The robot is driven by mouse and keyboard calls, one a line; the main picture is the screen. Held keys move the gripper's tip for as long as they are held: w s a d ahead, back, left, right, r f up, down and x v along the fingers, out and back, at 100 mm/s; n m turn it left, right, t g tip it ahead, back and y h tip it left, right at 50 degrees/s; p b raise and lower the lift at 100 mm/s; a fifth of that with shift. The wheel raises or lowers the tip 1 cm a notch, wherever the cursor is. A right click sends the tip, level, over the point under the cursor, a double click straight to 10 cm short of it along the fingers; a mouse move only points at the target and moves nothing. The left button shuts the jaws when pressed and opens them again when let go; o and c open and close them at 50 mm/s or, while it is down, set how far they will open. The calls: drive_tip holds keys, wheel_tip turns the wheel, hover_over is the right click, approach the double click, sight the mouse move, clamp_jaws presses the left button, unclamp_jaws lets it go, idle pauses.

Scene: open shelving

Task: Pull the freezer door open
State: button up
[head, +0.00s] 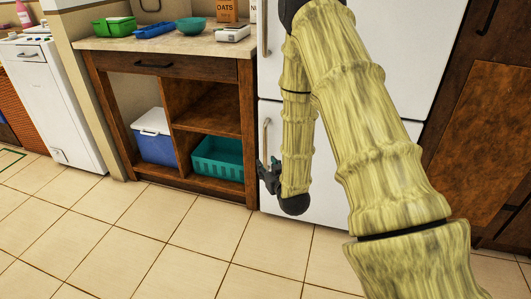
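A white fridge with two stacked doors stands behind my arm. Its lower door, which I take as the freezer door (328,190), looks closed, and my arm hides much of it. A vertical metal handle (266,135) runs along the left edge of this door. My dark gripper (267,175) is low by the door's left edge, at the lower end of the handle. I cannot tell whether it touches the handle or how far apart its fingers are. The upper door (281,22) also looks closed and has its own handle (265,30) at the left.
A wooden counter (150,42) with open shelves stands just left of the fridge, holding a blue cooler (154,145) and a teal basket (217,165). A brown cabinet (485,150) is close on the right. The tiled floor (170,240) in front is clear.

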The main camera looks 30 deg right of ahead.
sight(266, 140)
drive_tip(key=w+d+b, duration=0.2)
drive_tip(key=w, duration=0.2)
drive_tip(key=w+d+r+t+b, duration=0.1)
drive_tip(key=w+d+b, duration=0.1)
drive_tip(key=w+b, duration=0.1)
drive_tip(key=w+d+r+t+h+b, duration=0.1)
drive_tip(key=w+d+b, duration=0.2)
drive_tip(key=w, duration=0.3)
drive_tip(key=shift+d+m, duration=0.1)
drive_tip(key=shift+m, duration=0.2)
clamp_jaws()
